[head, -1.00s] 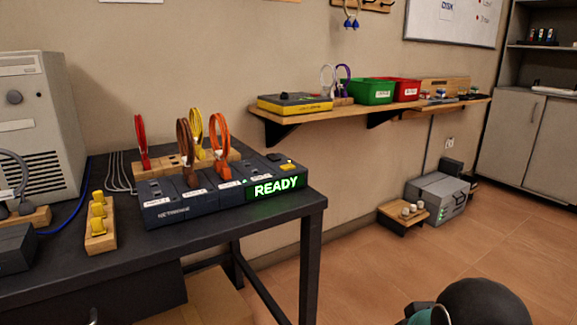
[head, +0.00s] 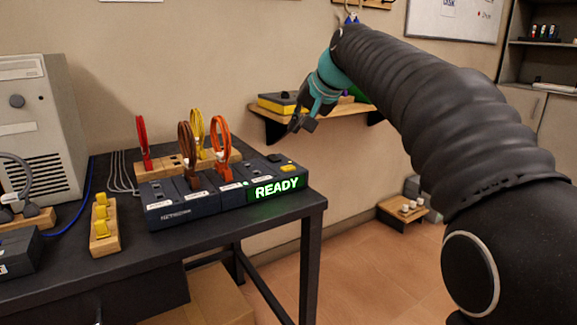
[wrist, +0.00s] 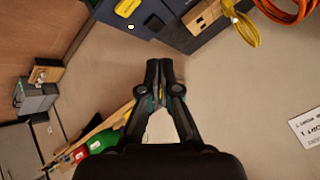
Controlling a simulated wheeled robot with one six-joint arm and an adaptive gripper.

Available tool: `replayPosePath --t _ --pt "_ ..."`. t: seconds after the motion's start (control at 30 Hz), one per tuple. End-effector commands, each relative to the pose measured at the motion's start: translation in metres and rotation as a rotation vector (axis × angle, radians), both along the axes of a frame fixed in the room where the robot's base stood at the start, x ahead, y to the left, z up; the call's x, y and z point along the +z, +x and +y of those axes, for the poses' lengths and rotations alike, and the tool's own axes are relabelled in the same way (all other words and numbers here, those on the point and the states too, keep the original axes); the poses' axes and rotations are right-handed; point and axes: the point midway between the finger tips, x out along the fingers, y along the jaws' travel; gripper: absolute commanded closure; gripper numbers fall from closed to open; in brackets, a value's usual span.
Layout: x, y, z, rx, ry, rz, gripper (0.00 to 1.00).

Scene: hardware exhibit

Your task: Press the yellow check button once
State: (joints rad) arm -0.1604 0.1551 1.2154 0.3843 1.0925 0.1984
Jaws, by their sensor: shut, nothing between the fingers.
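The yellow check button (head: 288,168) sits on top of the right end of the dark network unit (head: 180,207), above a green lit READY display (head: 276,188). In the wrist view the yellow button (wrist: 127,7) shows at the top edge, partly cut off. My gripper (head: 305,124) is in the air above and slightly right of the button, apart from it, with its fingers pointing down. In the wrist view my gripper (wrist: 159,66) has its fingertips together and holds nothing.
Brown and orange cable loops (head: 221,140) stand in the unit left of the button. A wooden block with yellow plugs (head: 103,228) lies on the black table (head: 250,235). A wall shelf (head: 340,112) is behind my arm. The air between gripper and button looks clear.

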Motion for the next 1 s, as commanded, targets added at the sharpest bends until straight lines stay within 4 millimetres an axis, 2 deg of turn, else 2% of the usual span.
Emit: replayPosePath --t 0.1,0.2,0.63,0.83,1.0 --pt "0.006 0.015 0.012 0.010 0.024 -0.003 1.00" --pt "0.008 0.020 0.016 0.013 0.033 -0.004 1.00" --pt "0.007 0.020 0.017 0.014 0.035 -0.005 1.00" --pt "-0.005 0.020 0.017 0.014 0.035 -0.005 1.00" --pt "-0.024 0.020 0.017 0.014 0.035 -0.005 1.00"
